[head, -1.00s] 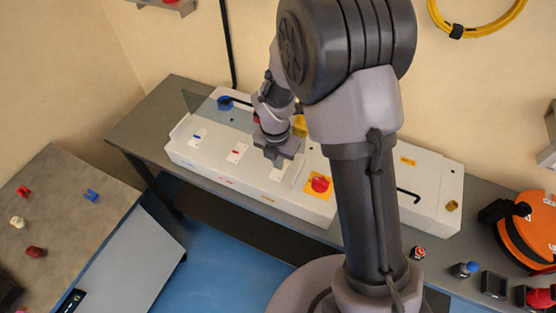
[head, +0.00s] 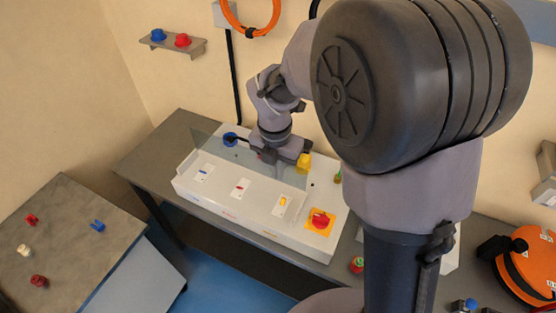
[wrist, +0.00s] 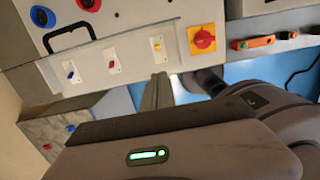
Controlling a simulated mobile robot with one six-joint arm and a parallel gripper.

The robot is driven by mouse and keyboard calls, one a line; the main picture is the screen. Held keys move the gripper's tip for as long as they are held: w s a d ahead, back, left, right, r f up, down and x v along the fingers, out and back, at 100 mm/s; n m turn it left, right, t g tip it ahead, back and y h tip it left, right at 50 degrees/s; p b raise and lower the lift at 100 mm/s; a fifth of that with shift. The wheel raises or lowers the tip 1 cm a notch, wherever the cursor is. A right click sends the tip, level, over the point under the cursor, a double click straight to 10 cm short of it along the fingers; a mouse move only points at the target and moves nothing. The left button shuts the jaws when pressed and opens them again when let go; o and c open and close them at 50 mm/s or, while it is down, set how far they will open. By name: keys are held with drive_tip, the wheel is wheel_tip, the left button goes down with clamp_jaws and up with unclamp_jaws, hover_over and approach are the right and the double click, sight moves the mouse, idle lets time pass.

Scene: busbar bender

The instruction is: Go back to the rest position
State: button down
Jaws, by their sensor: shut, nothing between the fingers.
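My gripper (head: 276,153) is over the back part of the white busbar bender panel (head: 215,190) in the head view, close to a yellow knob (head: 304,163). In the wrist view its narrow fingers (wrist: 157,92) are together with nothing held, pointing toward the panel's front edge below the yellow switch (wrist: 157,45). My large upper arm hides the right part of the bender in the head view.
A side table (head: 70,225) with small red, white and blue parts stands at the left.

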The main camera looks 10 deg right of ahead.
drive_tip(key=shift+r, duration=0.85)
drive_tip(key=shift+s, duration=0.1)
drive_tip(key=s+f+m+t+y+b, duration=0.1)
drive_tip(key=s+m+b, duration=0.7)
drive_tip(key=m, duration=0.8)
drive_tip(key=s+d+f+m+t+y+b, duration=0.1)
drive_tip(key=s+f+m+t+b, duration=0.2)
drive_tip(key=s+m+b, duration=0.6)
drive_tip(key=s+m+t, duration=0.1)
drive_tip(key=s+m, duration=0.1)
drive_tip(key=m, duration=0.6)
drive_tip(key=shift+d+y, duration=0.3)
drive_tip(key=shift+s, duration=0.1)
